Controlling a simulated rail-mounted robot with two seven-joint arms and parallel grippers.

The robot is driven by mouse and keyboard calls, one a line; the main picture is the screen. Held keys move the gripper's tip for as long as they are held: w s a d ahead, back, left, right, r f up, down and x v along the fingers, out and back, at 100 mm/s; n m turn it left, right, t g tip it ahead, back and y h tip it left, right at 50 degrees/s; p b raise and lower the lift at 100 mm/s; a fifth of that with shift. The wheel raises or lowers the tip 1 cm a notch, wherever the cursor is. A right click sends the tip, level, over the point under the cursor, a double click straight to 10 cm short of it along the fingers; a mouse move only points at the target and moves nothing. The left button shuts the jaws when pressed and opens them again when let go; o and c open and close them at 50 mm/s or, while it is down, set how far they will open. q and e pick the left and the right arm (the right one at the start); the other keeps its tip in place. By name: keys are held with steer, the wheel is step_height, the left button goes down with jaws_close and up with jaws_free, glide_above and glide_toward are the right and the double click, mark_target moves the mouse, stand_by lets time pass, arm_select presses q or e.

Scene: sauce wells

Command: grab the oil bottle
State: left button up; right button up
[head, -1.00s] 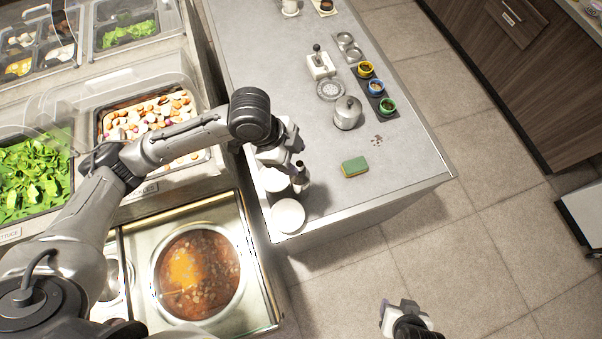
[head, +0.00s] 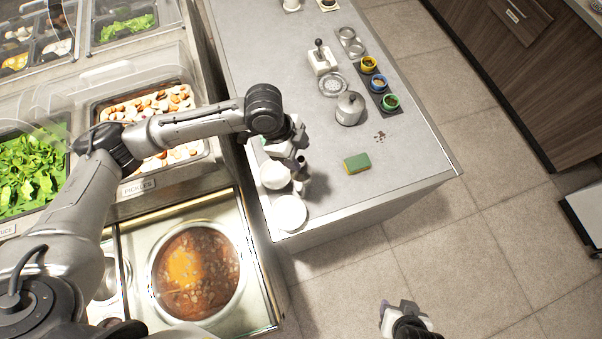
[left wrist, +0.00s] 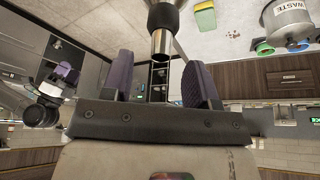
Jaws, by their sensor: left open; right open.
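In the left wrist view, a dark cylinder with a shiny metal end (left wrist: 162,28) stands just beyond and between my left fingertips; it looks like the oil bottle, but its full shape is cut off by the frame edge. My left gripper (left wrist: 159,72) is open with its two purple-padded fingers apart, and nothing is clamped between them. In the head view, my left gripper (head: 297,160) is over the near left part of the grey counter, beside a small metallic upright piece (head: 304,183). My right gripper (head: 404,314) is open, low over the floor, away from the counter.
Two white round dishes (head: 289,213) sit at the counter's near left edge. A green-yellow sponge (head: 357,163), a lidded metal pot (head: 350,108) and a dark tray of coloured cups (head: 379,85) lie further right. A soup well (head: 197,270) is at lower left.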

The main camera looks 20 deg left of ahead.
mark_target(304, 164)
arm_select(q)
steer(key=shift+p+x, duration=0.35)
steer(key=shift+x, duration=2.45)
steer(key=shift+a, duration=0.15)
steer(key=shift+c, duration=0.5)
jaws_close()
